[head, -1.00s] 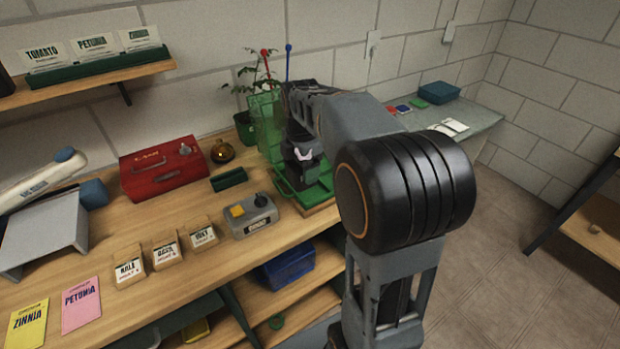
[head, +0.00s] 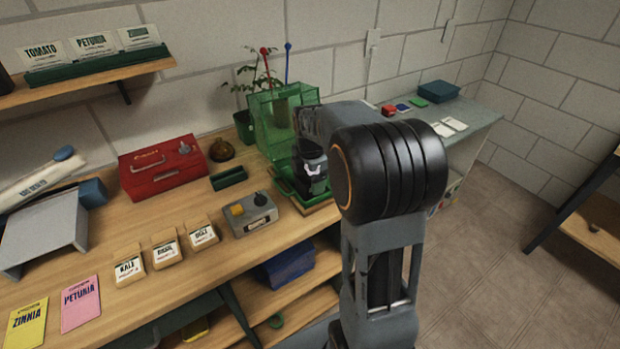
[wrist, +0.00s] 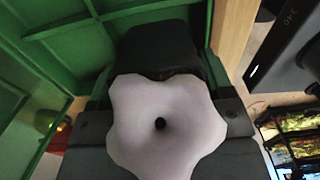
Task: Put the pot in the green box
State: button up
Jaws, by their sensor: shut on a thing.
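The green box (head: 262,128) is a translucent ribbed case standing on the bench by the wall, with a low green tray-like part in front. My gripper (head: 312,174) is just in front of the box, above that part, and shut on the pot. The pot's body is mostly hidden; a pale five-lobed shape with a dark centre, flower-like, shows on it in the wrist view (wrist: 160,128). My grey fingers flank this shape. A dark block lies beyond it. Green ribbed panels of the box fill the upper left there, close beside the gripper.

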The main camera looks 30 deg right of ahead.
jog(key=shift+f, duration=0.15)
jog(key=o, duration=1.1)
